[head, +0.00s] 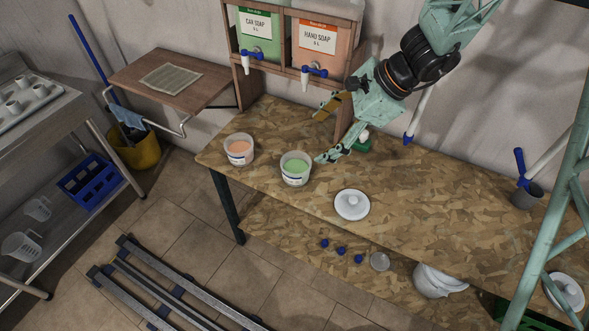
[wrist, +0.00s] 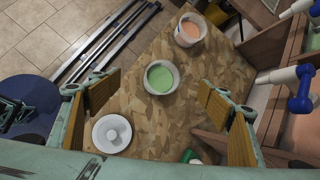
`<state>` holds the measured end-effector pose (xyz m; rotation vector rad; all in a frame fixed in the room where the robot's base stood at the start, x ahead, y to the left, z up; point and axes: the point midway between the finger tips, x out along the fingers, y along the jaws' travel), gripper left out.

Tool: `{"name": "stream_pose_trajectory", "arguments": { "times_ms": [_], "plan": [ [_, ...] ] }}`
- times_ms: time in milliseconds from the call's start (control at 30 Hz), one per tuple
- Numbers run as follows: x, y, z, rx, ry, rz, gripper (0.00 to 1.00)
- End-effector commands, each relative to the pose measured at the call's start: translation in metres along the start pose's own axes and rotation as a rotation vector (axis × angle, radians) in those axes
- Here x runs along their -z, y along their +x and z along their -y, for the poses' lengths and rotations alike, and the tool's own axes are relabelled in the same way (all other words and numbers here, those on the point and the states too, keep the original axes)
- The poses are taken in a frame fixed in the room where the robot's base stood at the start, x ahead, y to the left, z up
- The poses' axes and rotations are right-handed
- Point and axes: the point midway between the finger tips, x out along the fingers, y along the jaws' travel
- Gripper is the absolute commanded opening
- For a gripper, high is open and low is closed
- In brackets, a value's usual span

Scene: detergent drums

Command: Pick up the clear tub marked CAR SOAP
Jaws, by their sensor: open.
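A clear tub with green contents (head: 295,169) stands upright on the wooden bench, near its front left part. Its label is too small to read; the green matches the CAR SOAP dispenser (head: 258,28). A similar tub with orange contents (head: 239,150) stands to its left. My gripper (head: 322,137) is open and empty, above the bench to the right of the green tub and apart from it. In the wrist view the green tub (wrist: 161,78) shows between the padded fingers (wrist: 158,88), farther off, with the orange tub (wrist: 189,30) beyond.
A white lid (head: 352,205) lies right of the green tub. A green bottle (head: 363,144) stands behind my gripper. The HAND SOAP dispenser (head: 316,40) and its wooden stand rise at the back, taps (head: 314,72) jutting forward.

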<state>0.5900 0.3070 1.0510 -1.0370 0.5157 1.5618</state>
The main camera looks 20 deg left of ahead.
Motion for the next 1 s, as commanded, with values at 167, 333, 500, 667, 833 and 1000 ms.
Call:
{"name": "stream_pose_trajectory", "arguments": {
  "times_ms": [167, 333, 500, 667, 833, 1000],
  "plan": [
    [0.006, 0.022, 0.005, -0.005, 0.070, 0.002, 0.71],
    [0.014, 0.042, 0.009, -0.008, 0.134, 0.001, 0.71],
    [0.022, 0.064, 0.011, -0.013, 0.205, -0.001, 0.71],
    [0.030, 0.085, 0.013, -0.016, 0.271, -0.006, 0.71],
    [0.037, 0.102, 0.013, -0.019, 0.326, -0.011, 0.71],
    [0.041, 0.110, 0.013, -0.020, 0.352, -0.014, 0.71]
  ]
}}
